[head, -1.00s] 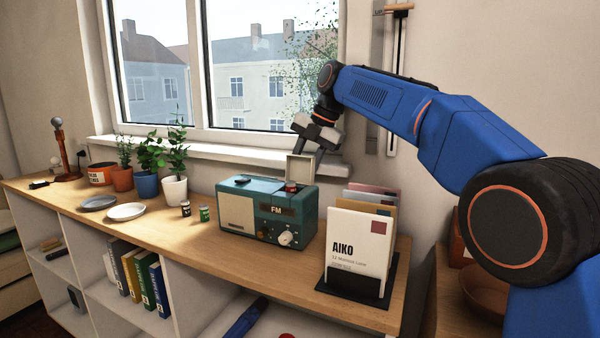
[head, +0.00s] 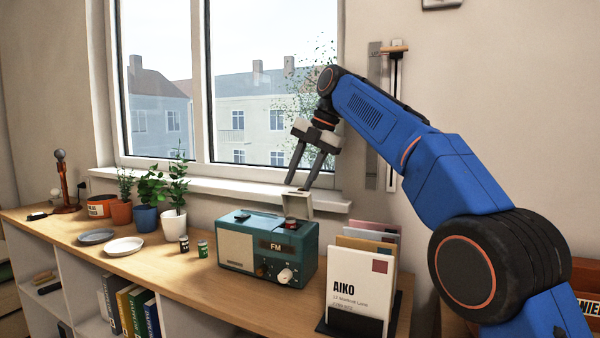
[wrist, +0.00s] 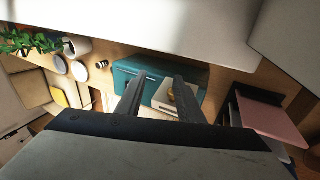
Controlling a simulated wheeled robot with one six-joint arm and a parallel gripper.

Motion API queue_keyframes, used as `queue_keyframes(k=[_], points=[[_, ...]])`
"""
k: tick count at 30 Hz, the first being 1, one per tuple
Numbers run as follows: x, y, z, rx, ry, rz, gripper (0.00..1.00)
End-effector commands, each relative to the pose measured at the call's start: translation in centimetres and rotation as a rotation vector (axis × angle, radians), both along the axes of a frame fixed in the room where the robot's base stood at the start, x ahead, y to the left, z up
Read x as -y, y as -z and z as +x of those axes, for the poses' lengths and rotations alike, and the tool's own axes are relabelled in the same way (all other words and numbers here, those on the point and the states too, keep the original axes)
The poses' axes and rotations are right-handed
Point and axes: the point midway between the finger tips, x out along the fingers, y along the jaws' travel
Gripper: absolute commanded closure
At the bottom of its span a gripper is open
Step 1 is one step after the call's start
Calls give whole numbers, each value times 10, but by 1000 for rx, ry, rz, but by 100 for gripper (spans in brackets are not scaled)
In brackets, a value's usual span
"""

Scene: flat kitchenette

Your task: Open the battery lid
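The teal radio (head: 268,248) stands on the wooden counter. A small reddish part (head: 290,222) shows in front of the lid. My gripper (head: 297,186) is above the lid, pointing down, with its fingers apart and nothing held. The fingertips are close to the lid's upper edge; I cannot tell whether they touch it. In the wrist view the radio (wrist: 128,73) lies beyond the spread fingers.
A letter holder with envelopes (head: 358,290) is close on the right. Plates (head: 122,247) and potted plants (head: 173,222) are farther left. The windowsill (head: 230,180) runs behind.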

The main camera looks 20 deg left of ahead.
Motion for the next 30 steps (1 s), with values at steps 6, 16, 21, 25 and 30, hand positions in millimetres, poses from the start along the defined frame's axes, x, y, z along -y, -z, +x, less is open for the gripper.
queue_keyframes(k=[6,16,21,25,30], points=[[-1,-14,1,-1,0,-1,66],[0,-20,0,-2,-1,-2,66],[0,-20,0,-2,-1,-2,66],[-2,-19,1,4,4,1,97],[-17,-17,10,44,40,26,100]])
